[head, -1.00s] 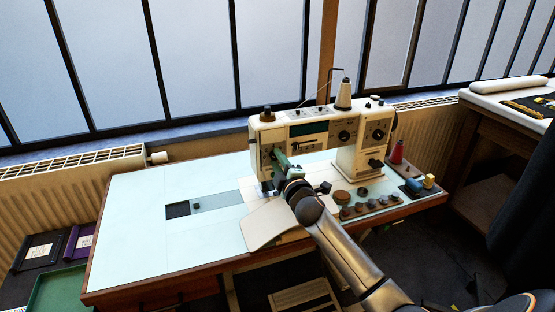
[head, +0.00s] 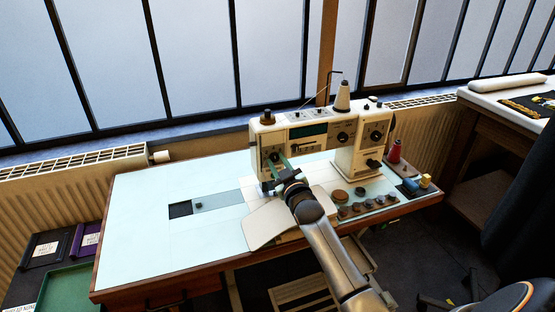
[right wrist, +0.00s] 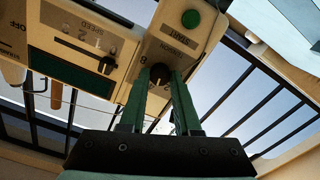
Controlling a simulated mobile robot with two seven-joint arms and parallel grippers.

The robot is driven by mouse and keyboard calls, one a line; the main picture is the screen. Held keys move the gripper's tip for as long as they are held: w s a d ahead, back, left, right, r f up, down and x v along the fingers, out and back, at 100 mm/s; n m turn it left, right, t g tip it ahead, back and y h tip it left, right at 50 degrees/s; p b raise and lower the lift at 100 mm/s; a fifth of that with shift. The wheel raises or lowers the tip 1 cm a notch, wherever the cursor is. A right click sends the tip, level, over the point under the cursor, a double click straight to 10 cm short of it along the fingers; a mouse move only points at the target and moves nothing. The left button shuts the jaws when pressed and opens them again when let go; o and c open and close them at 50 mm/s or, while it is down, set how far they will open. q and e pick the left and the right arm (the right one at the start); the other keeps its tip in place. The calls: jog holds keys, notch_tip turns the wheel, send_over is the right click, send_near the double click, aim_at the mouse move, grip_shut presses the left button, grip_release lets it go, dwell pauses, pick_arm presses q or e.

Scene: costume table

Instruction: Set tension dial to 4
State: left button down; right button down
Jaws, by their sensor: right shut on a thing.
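The cream sewing machine (head: 300,133) stands on the pale table. Its tension dial (right wrist: 160,73), a dark knob under a "TENSION" label, is on the end of the machine's head. My right gripper (right wrist: 159,78) has its green fingers closed on either side of the dial. The numbers around the dial are partly covered, and I cannot read its setting for sure. In the head view my right gripper (head: 277,163) is at the left end of the machine and hides the dial. My left gripper is not in view.
A green start button (right wrist: 190,18) is just beyond the dial, and a speed slider (right wrist: 107,65) is beside it. A thread cone (head: 342,97) stands on top of the machine. Several dark round pieces (head: 368,205) lie right of my arm. The table's left side is mostly clear.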

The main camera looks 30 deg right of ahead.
jog(key=shift+m, duration=0.3)
jog(key=shift+m+p, duration=0.3)
jog(key=shift+m, duration=0.3)
jog(key=c, duration=0.6)
grip_release()
jog(key=v, duration=1.2)
jog(key=shift+s+p, duration=0.3)
jog(key=shift+p, duration=0.05)
